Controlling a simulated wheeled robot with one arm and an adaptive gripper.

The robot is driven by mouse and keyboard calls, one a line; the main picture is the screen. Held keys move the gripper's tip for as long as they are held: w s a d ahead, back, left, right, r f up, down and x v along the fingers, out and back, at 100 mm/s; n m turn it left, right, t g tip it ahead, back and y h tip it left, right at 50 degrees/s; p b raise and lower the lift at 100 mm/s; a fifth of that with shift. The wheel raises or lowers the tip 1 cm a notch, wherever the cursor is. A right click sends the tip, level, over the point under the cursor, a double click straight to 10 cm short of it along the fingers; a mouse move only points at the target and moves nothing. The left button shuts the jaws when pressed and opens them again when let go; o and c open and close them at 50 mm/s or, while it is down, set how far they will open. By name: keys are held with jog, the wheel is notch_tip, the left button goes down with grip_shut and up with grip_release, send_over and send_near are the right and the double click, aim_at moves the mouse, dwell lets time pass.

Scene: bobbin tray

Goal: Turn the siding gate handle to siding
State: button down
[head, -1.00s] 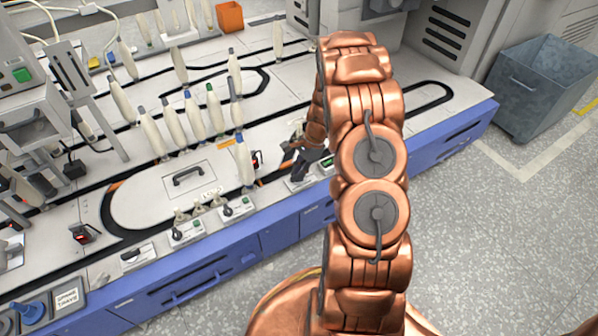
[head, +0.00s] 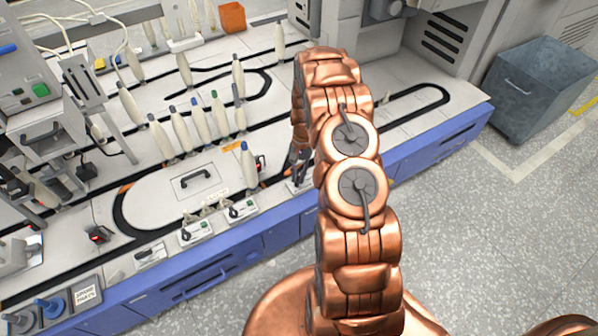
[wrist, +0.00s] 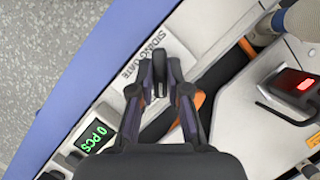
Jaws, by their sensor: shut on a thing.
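The siding gate handle (wrist: 159,72) is a dark lever on a white plate (wrist: 185,55) lettered "SIDING GATE" in the wrist view. My gripper (wrist: 160,85) is shut on the handle, one dark finger on each side of it. In the head view my copper arm hides most of the handle and the gripper; only a dark part of my gripper (head: 298,172) shows at the arm's left edge. The handle's exact pointing against any mark cannot be read.
A green counter display reading "0 PCS" (wrist: 94,135) sits beside the plate. A box with a red light (wrist: 297,85) stands at the right. A bobbin with a blue top (head: 248,165) stands on the track left of my arm. A grey bin (head: 545,85) stands on the floor.

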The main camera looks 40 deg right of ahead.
jog(key=shift+a+n+g+h+p, duration=0.1)
jog(key=shift+n+g+h+p, duration=0.3)
jog(key=shift+n, duration=0.9)
jog(key=c, duration=1.1)
grip_release()
jog(key=shift+c, duration=0.2)
jog(key=shift+w, duration=0.1)
jog(key=v, duration=1.2)
jog(key=shift+a+r, duration=0.1)
jog(key=shift+r, duration=0.05)
